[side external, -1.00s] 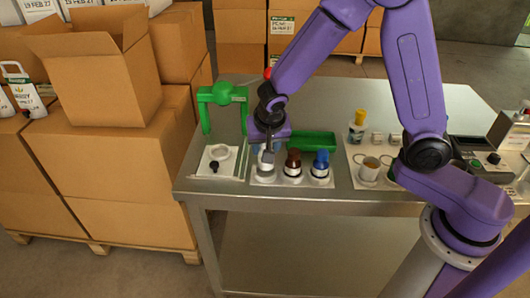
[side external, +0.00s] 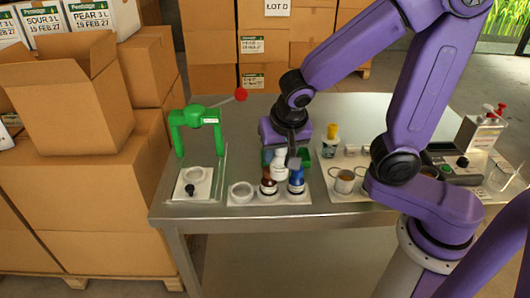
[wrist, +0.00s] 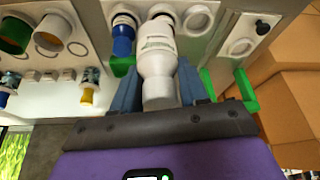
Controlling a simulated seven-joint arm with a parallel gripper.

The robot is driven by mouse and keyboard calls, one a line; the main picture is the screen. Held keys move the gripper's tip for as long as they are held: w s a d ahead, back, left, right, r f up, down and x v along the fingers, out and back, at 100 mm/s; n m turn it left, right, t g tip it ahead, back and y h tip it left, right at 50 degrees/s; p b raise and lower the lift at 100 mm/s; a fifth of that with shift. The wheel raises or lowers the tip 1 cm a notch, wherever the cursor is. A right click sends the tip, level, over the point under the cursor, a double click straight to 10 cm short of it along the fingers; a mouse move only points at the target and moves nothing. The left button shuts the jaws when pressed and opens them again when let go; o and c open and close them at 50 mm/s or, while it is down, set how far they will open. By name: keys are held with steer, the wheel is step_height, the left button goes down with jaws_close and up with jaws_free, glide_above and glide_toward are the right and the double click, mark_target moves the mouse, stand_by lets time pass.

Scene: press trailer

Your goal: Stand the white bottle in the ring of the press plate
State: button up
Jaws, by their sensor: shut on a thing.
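The white bottle (side external: 279,167) is held upright by my gripper (side external: 288,158), lifted above the bottle rack (side external: 240,203). In the wrist view the white bottle (wrist: 158,65) lies between the two fingers of my gripper (wrist: 158,88). The press plate (side external: 205,190) is at the left of the table, below the green press (side external: 197,116). Its ring (side external: 195,174) is empty and stands left of the bottle; it also shows in the wrist view (wrist: 240,47). A black knob (side external: 190,190) is at the plate's front.
The rack's left ring (side external: 241,191) is empty. The press lever has a red ball (side external: 241,95). Cartons (side external: 85,195) stand left of the table.

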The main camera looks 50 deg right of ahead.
steer(key=shift+s+r, duration=0.7)
steer(key=shift+s, duration=0.9)
glide_above(195, 175)
step_height(195, 175, down, 8)
steer(key=shift+f, duration=1.7)
steer(key=shift+f, duration=0.1)
steer(key=o, duration=1.1)
steer(key=shift+f, duration=0.1)
steer(key=shift+o, duration=0.2)
